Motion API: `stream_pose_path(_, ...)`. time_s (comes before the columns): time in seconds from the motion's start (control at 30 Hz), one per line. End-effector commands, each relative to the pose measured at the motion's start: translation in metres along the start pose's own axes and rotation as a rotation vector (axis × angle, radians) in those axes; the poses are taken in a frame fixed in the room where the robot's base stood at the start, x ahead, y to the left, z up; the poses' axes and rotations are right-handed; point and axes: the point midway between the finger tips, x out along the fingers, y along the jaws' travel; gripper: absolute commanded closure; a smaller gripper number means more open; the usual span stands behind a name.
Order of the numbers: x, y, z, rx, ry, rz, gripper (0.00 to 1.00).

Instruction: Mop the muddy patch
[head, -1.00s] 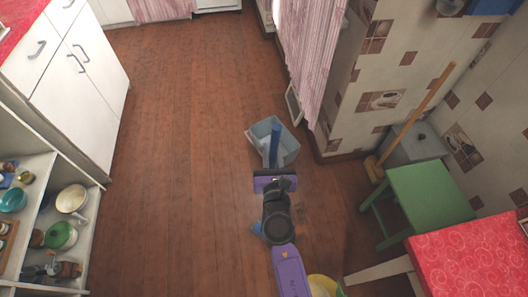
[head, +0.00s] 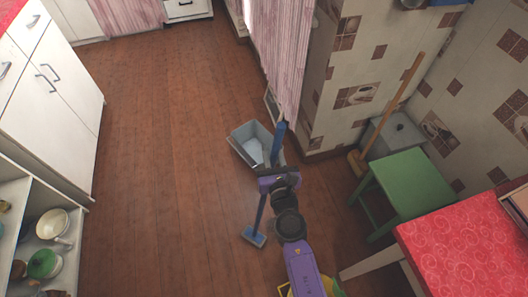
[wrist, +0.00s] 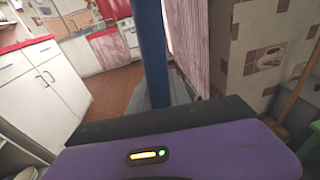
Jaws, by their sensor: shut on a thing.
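My gripper (head: 277,181) is shut on the blue handle of a mop (head: 259,212). The handle's upper end rises past the gripper, and it also stands upright in the wrist view (wrist: 150,50). The flat blue mop head is at floor level, left of and below my gripper in the head view; I cannot tell whether it presses on the boards.
A green stool (head: 405,180), a broom (head: 385,125) and a red-topped table (head: 470,245) stand at the right. White cabinets (head: 55,95) and open shelves line the left. A yellow thing (head: 291,291) is mostly hidden by my arm. The wooden floor (head: 165,150) is clear at centre left.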

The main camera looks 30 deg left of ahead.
Motion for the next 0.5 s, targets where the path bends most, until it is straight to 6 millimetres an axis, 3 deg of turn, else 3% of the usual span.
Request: stream_pose_path(0.5, 0.0002, -0.0079, -0.004, -0.005, 0.006, -0.001, 1.0)
